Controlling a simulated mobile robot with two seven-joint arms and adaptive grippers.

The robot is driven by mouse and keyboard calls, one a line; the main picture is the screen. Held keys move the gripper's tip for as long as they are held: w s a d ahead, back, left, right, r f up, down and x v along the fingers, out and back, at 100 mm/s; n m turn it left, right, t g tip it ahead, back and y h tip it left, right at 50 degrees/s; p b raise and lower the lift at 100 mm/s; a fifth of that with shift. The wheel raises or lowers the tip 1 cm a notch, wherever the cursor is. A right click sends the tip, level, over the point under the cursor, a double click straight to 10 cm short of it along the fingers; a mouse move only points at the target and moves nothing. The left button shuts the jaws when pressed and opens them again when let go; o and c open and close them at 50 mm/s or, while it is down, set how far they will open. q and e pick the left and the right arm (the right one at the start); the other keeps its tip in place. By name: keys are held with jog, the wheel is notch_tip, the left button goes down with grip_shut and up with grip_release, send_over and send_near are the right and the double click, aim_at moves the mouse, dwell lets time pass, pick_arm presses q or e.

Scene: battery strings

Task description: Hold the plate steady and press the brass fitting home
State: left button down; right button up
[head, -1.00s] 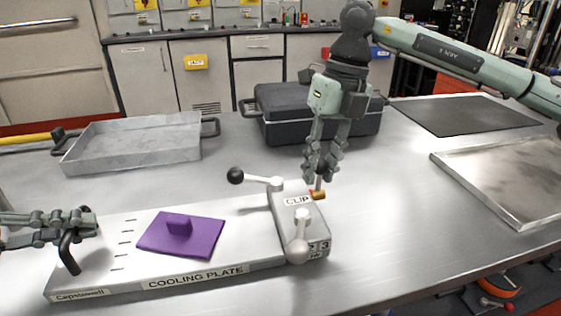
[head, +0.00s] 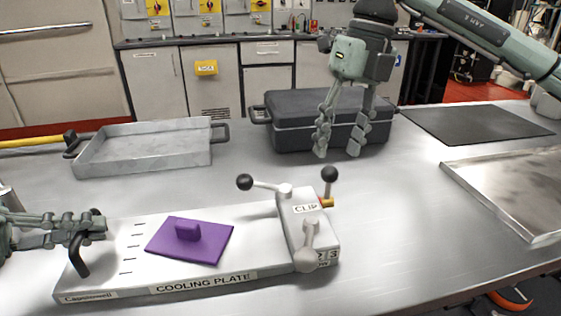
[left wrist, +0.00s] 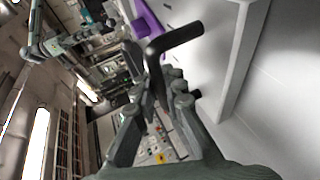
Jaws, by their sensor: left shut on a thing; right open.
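The cooling plate (head: 110,272) lies on the metal table, with a purple pad (head: 190,240) on it. My left gripper (head: 98,228) is shut on the black handle (head: 84,262) at the plate's left end; the handle also shows in the left wrist view (left wrist: 180,38). The small brass fitting (head: 327,203) is at the right side of the grey clip block (head: 305,208); how deep it sits I cannot tell. A black-knobbed lever (head: 330,175) stands upright beside it. My right gripper (head: 338,151) is open and empty, above and behind the fitting, apart from it.
A second black-knobbed lever (head: 246,182) points left from the block, and a grey one (head: 308,250) hangs at its front. Behind are a grey tray (head: 150,160) and a black case (head: 285,135). A shallow metal tray (head: 500,195) and dark mat (head: 470,128) lie right.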

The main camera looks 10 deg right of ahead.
pick_arm(q)
jog(key=shift+s+f, duration=0.1)
jog(key=shift+f, duration=0.4)
pick_arm(e)
jog(key=r, duration=0.2)
jog(key=d+r, duration=0.1)
jog(key=r, duration=0.2)
jog(key=shift+r, duration=0.15)
pick_arm(q)
jog(key=c, duration=1.6)
grip_release()
jog(key=shift+a, duration=0.1)
jog(key=shift+o, duration=0.5)
jog(key=shift+r, duration=0.15)
pick_arm(e)
jog(key=shift+w, duration=0.1)
pick_arm(q)
jog(key=shift+r, duration=0.1)
jog(key=v, duration=1.2)
